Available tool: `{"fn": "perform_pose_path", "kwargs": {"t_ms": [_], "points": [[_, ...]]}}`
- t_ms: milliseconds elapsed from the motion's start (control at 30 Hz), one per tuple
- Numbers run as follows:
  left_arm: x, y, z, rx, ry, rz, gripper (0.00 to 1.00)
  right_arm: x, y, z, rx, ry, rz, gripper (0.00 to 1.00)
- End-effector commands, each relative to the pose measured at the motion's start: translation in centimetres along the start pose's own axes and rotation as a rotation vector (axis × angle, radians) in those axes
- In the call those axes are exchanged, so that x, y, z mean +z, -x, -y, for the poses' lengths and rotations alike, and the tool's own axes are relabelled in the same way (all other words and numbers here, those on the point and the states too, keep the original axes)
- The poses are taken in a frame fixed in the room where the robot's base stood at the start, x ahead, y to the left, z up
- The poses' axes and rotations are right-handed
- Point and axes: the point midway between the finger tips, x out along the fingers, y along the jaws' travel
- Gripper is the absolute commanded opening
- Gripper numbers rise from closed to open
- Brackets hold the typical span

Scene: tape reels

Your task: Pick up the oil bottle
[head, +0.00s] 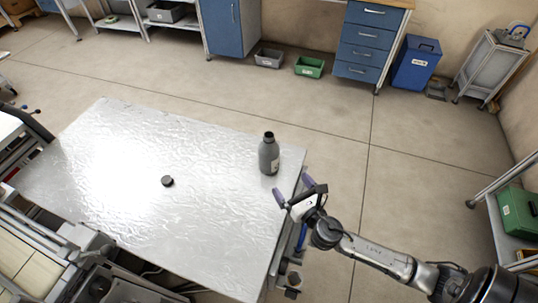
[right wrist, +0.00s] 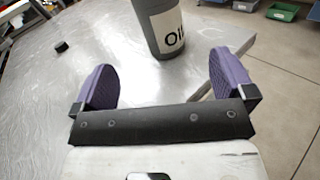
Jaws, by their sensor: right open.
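The oil bottle (head: 268,155) is grey with a dark open neck and a pale label. It stands upright on the metal table (head: 110,210) near the right edge. In the right wrist view the bottle (right wrist: 160,22) shows its "Oil" label, ahead of the fingers and roughly between them, with its top cut off. My right gripper (head: 296,190) is open and empty, just in front of and to the right of the bottle. Its purple fingers (right wrist: 168,78) are wide apart and do not touch the bottle. My left gripper is not in view.
A small black cap (head: 167,181) lies on the table left of the bottle. The tabletop is otherwise clear. Blue cabinets (head: 368,42), a blue bin (head: 416,63) and a green crate (head: 309,67) stand at the back. A green case (head: 520,212) sits at the right.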

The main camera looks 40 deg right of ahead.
Motion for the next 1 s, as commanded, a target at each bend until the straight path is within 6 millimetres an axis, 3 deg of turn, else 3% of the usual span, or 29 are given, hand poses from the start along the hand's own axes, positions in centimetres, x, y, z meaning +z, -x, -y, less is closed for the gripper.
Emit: {"fn": "perform_pose_path", "kwargs": {"t_ms": [167, 500, 867, 1000], "points": [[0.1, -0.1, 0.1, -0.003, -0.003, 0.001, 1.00, 0.0, -1.2, -0.2, 0.009, 0.058, 0.003, 1.00], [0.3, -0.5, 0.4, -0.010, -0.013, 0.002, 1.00, 0.0, -6.7, -0.2, 0.008, 0.059, 0.002, 1.00], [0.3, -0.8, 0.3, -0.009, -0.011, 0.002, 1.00, 0.0, -9.0, -0.2, 0.008, 0.058, 0.001, 1.00], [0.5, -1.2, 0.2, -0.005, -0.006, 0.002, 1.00, 0.0, -10.8, -0.1, 0.007, 0.057, 0.002, 1.00]]}}
